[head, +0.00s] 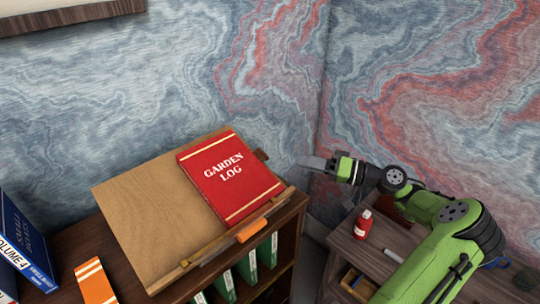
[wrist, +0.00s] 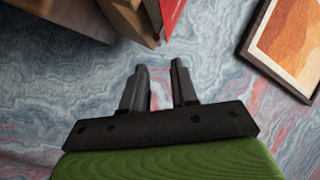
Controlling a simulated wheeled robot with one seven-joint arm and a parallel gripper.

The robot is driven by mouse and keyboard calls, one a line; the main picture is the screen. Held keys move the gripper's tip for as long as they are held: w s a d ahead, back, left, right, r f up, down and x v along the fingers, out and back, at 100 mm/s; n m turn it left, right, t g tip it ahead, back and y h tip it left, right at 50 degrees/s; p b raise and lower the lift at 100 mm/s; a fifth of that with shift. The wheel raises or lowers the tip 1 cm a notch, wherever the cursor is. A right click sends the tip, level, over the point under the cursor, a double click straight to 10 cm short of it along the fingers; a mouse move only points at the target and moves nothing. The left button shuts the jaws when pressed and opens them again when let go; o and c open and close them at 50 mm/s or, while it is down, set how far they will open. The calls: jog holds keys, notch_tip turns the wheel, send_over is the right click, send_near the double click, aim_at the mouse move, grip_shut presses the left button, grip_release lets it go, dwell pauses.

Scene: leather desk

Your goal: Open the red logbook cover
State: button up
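The red logbook (head: 228,180), titled "Garden Log", lies with its cover shut on a tilted tan board (head: 150,215) on top of the shelf unit. Its red corner also shows at the top of the wrist view (wrist: 171,14). My gripper (head: 308,162) is to the right of the logbook, apart from it, with its tip pointing left. In the wrist view my gripper (wrist: 158,66) has its two dark fingers apart with nothing between them, below the logbook's corner in the picture.
A ledge (head: 215,250) with an orange piece (head: 252,229) runs along the board's front. Blue books (head: 22,240) and an orange-and-white book (head: 95,283) are at left. A red bottle (head: 363,224) stands on the right-hand cabinet. A framed picture (wrist: 290,45) shows in the wrist view.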

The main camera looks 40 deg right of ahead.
jog(key=x, duration=1)
jog(key=shift+w+a+f, duration=0.1)
jog(key=shift+w, duration=0.1)
grip_shut()
